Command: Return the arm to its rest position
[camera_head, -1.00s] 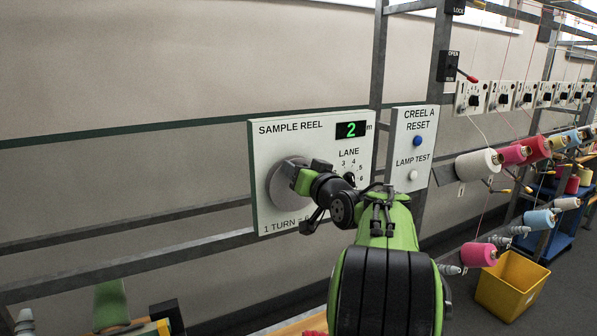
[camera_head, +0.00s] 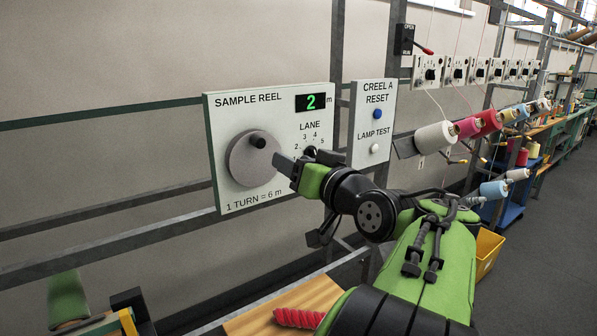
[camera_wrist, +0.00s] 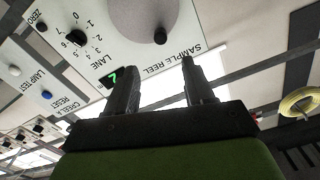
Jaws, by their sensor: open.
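My gripper (camera_head: 281,165) stands in front of the sample reel panel (camera_head: 222,110), just right of the round grey reel disc (camera_head: 240,168) and its black crank knob (camera_head: 258,142). In the wrist view my gripper (camera_wrist: 155,80) shows two dark fingers apart with nothing between them. The disc (camera_wrist: 135,15) and the knob (camera_wrist: 160,36) also show there, upside down and clear of the fingers. The panel's display (camera_head: 311,102) reads 2 m.
The Creel A reset panel (camera_head: 361,100) stands right of the reel panel, with a blue button (camera_head: 378,114) and a white one. Yarn cones (camera_head: 434,137) stick out from the creel frame at the right. A yellow bin (camera_head: 488,252) stands below on the floor.

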